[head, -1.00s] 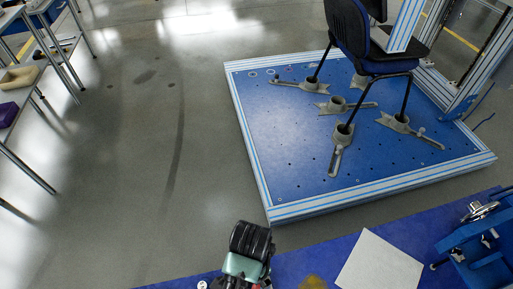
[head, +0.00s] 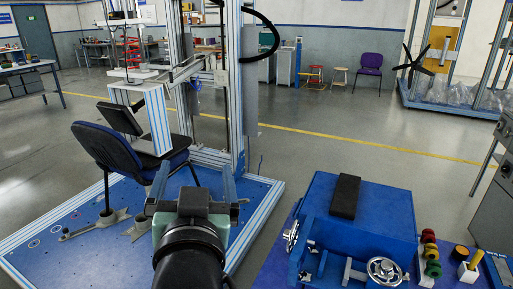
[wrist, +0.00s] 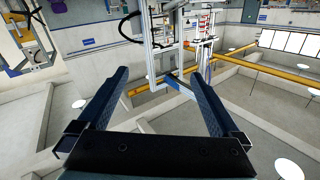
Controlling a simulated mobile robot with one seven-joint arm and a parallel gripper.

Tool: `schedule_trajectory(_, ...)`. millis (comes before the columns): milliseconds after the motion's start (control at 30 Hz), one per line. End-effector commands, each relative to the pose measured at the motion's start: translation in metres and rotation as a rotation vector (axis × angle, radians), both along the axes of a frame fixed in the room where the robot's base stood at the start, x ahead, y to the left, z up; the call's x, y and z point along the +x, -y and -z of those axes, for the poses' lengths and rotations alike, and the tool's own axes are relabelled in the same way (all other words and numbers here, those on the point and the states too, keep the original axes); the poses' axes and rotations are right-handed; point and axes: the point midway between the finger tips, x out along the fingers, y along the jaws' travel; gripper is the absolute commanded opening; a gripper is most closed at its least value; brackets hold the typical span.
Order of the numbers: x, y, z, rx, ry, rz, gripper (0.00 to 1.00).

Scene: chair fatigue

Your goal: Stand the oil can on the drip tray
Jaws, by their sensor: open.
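I cannot make out an oil can or a drip tray in either current view. My gripper (head: 196,168) is in the lower left-centre of the head view, raised in front of the blue test platform, with its two fingers apart. In the wrist view the two long dark fingers of my gripper (wrist: 150,76) are spread with nothing between them. Behind them that view shows only the room and the frame of the test rig.
A blue machine box (head: 358,222) with a black pad (head: 345,197) and a handwheel (head: 385,270) stands on the blue bench at lower right. Beside it are stacked coloured knobs (head: 431,255) and a yellow-handled item (head: 474,262). A chair (head: 110,148) stands on the platform (head: 85,262).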

Motion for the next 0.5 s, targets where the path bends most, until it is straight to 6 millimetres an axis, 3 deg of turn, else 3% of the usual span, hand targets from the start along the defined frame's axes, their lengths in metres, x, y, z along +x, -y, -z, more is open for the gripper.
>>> schedule_trajectory(33, -0.009, 0.020, -0.050, -0.003, 0.142, 0.036, 1.00)
schedule_trajectory(100, -0.028, 0.044, -0.109, -0.018, 0.323, 0.085, 1.00)
schedule_trajectory(200, -0.064, 0.072, -0.174, -0.043, 0.543, 0.155, 1.00)
schedule_trajectory(333, -0.105, 0.094, -0.225, -0.071, 0.733, 0.225, 1.00)
schedule_trajectory(500, -0.127, 0.104, -0.245, -0.087, 0.823, 0.260, 1.00)
